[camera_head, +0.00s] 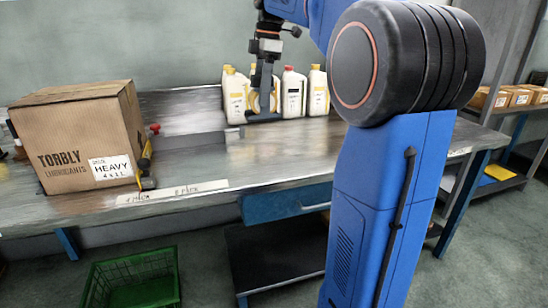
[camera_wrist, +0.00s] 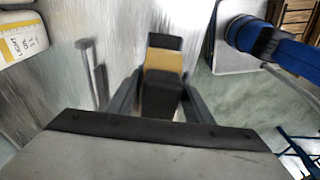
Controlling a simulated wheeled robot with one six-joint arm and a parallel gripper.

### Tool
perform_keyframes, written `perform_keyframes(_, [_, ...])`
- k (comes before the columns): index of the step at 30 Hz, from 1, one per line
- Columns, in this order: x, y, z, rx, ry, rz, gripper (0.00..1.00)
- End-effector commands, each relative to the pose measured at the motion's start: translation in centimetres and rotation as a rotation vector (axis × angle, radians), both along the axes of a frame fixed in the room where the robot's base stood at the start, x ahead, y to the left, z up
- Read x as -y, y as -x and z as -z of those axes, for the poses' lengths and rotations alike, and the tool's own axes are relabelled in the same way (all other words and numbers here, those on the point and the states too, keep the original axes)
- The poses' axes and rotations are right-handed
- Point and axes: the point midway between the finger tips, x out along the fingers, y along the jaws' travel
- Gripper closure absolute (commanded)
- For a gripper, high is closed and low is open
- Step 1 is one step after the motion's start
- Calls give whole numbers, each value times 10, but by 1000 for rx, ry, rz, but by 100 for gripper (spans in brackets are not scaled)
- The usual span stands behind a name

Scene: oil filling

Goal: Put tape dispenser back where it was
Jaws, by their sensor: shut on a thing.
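My gripper (camera_head: 264,108) is above the workbench, in front of the oil bottles in the head view. In the wrist view its two dark fingers (camera_wrist: 158,98) are shut on a black thing with a tan band, which looks like the tape dispenser (camera_wrist: 163,62). The dispenser sits between the fingers and extends beyond them. In the head view the held thing is small and mostly hidden by the fingers. I cannot tell from these views whether its underside touches the bench.
Several white oil bottles (camera_head: 292,95) stand at the back of the workbench (camera_head: 285,150); one bottle (camera_wrist: 22,40) shows in the wrist view. A cardboard box (camera_head: 80,137) stands at left, with a yellow-and-black item (camera_head: 146,165) beside it. The bench's front middle is clear. A green crate (camera_head: 135,280) is on the floor.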

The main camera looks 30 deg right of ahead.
Motion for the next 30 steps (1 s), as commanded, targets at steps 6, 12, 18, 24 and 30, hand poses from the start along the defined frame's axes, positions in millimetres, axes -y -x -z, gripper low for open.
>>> perform_keyframes(6, [30, -19, 41, 0, 1, -7, 74])
perform_keyframes(12, [35, -21, 69, -2, 2, -11, 74])
perform_keyframes(18, [34, -20, 98, -1, 2, -10, 74])
perform_keyframes(24, [34, -21, 109, 1, 2, -10, 74])
perform_keyframes(30, [34, -21, 134, -1, 2, -10, 74])
